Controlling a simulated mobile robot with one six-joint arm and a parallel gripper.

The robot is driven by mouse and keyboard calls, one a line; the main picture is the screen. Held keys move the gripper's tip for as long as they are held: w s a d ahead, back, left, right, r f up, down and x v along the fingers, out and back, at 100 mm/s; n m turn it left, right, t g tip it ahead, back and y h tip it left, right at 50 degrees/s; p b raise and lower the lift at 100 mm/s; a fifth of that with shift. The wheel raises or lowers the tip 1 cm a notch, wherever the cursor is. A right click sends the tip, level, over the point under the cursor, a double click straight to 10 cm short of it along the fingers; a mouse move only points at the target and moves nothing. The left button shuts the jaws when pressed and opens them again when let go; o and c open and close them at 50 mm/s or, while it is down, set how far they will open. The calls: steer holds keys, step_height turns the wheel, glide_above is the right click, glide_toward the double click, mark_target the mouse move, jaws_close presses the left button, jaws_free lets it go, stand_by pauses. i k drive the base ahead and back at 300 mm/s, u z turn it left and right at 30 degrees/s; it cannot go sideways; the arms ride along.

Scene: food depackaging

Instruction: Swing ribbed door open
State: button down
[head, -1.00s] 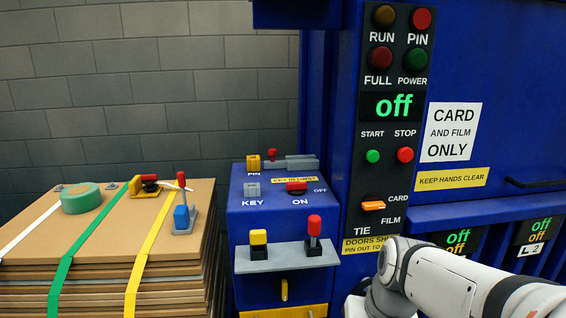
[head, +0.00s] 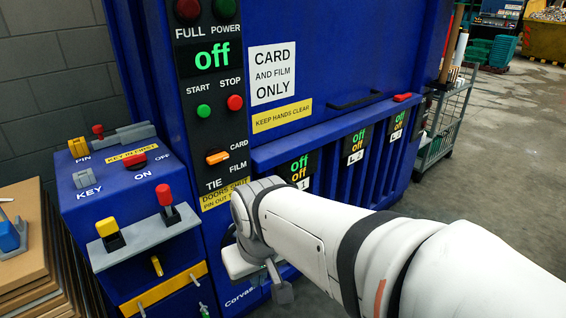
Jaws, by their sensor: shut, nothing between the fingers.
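The ribbed door (head: 373,172) is the low blue panel with vertical ribs on the front of the blue machine, below the upper panel. It looks closed against the machine. Its left part is hidden behind my white arm. My gripper (head: 281,290) shows small and partly covered below my wrist, low in front of the machine's left side. It is shut and empty, and appears apart from the door's visible ribs. A black bar handle (head: 355,101) and a small red piece (head: 402,97) are above the door.
A control box (head: 135,190) with levers stands left of the machine, and stacked card sheets (head: 25,240) lie beyond it. A wire cage trolley (head: 445,125) stands past the machine's right end. The concrete floor (head: 500,180) at right is clear.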

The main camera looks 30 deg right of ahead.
mark_target(367, 183)
steer(key=z, duration=1.4)
